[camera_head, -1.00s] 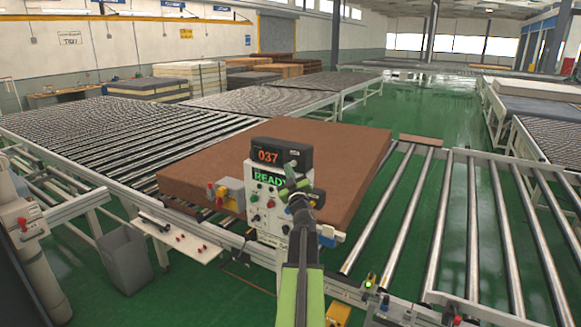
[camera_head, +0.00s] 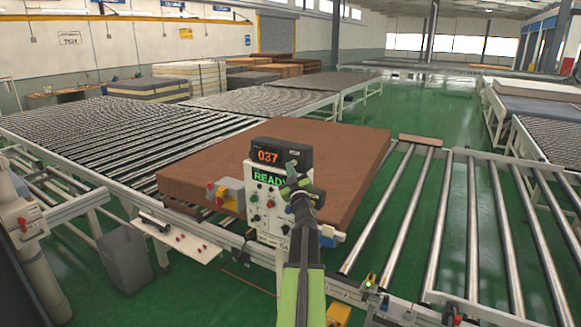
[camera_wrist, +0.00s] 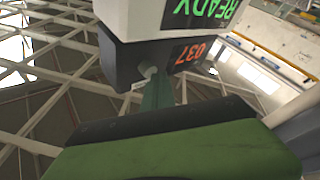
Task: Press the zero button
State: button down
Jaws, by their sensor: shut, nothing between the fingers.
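A white control box (camera_head: 262,217) stands at the front of the roller line. Its dark top display (camera_head: 268,155) reads 037 in orange, and a green READY screen (camera_head: 267,178) sits below it. Red, green and dark knobs or buttons show under the screen; I cannot tell which is the zero button, and my arm hides the box's right side. My gripper (camera_head: 291,168) is shut and empty, in front of the display and screen. In the wrist view, my gripper (camera_wrist: 153,74) points at the inverted 037 display (camera_wrist: 165,58); contact is unclear.
A large brown mattress block (camera_head: 335,165) lies on the rollers behind the box. Bare rollers (camera_head: 445,215) run to the right. A small yellow and grey device (camera_head: 228,193) stands left of the box. A grey bin (camera_head: 124,258) stands on the green floor at left.

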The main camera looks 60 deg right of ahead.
jog(key=shift+d, duration=0.6)
dwell(0.4)
jog(key=shift+a, duration=1.25)
jog(key=shift+a, duration=0.1)
jog(key=a, duration=0.5)
jog(key=shift+d, duration=0.1)
dwell(0.4)
